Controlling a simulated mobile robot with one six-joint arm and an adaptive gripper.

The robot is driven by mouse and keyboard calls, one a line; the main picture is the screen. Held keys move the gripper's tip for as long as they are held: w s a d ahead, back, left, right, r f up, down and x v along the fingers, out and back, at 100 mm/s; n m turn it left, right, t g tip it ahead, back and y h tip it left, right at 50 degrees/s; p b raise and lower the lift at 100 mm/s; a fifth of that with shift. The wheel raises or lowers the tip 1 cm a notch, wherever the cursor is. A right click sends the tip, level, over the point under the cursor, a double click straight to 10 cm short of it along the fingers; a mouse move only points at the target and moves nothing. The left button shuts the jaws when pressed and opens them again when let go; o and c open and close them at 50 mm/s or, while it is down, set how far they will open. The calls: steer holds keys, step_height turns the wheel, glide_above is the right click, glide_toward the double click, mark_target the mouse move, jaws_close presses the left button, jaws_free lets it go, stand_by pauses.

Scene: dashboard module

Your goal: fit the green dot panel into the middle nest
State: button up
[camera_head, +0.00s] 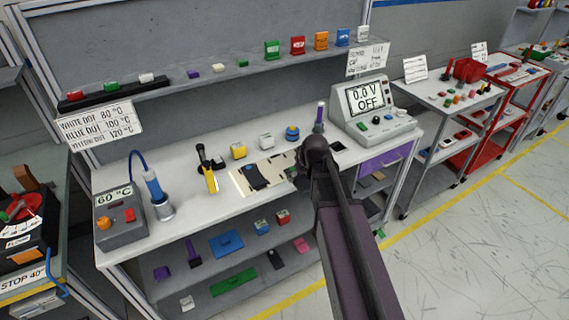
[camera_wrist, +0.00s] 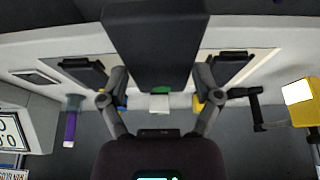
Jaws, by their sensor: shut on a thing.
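My gripper (camera_wrist: 161,75) is shut on a dark, flat panel (camera_wrist: 152,40), which fills the upper middle of the wrist view. I cannot tell whether the small green patch at its lower edge is its dot or part of a block behind. A pale board (camera_head: 282,165) lies on the bench. One dark panel (camera_head: 252,177) lies on its left part and also shows in the wrist view (camera_wrist: 240,65). Another dark panel (camera_wrist: 82,70) shows at the left of the wrist view. The held panel hides the middle nest. In the head view my arm covers the board's right end.
Behind the board stand a yellow block (camera_head: 238,150), a white block (camera_head: 266,140) and a blue knobbed piece (camera_head: 292,132). A black clamp with a yellow part (camera_head: 211,180) stands left of it. A voltmeter (camera_head: 372,108) and a purple-handled tool (camera_head: 319,117) stand to the right.

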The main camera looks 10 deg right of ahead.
steer(key=b, duration=0.1)
glide_above(282, 165)
steer(key=s, duration=0.3)
steer(key=shift+w+d+f, duration=0.2)
steer(key=shift+d+f, duration=0.15)
steer(key=shift+f, duration=0.25)
steer(key=shift+w, duration=0.3)
steer(key=shift+b+x, duration=0.95)
steer(key=shift+x, duration=0.05)
steer(key=shift+f+b, duration=0.95)
steer(key=shift+f, duration=0.15)
steer(key=o, duration=1)
steer(key=shift+c, duration=0.2)
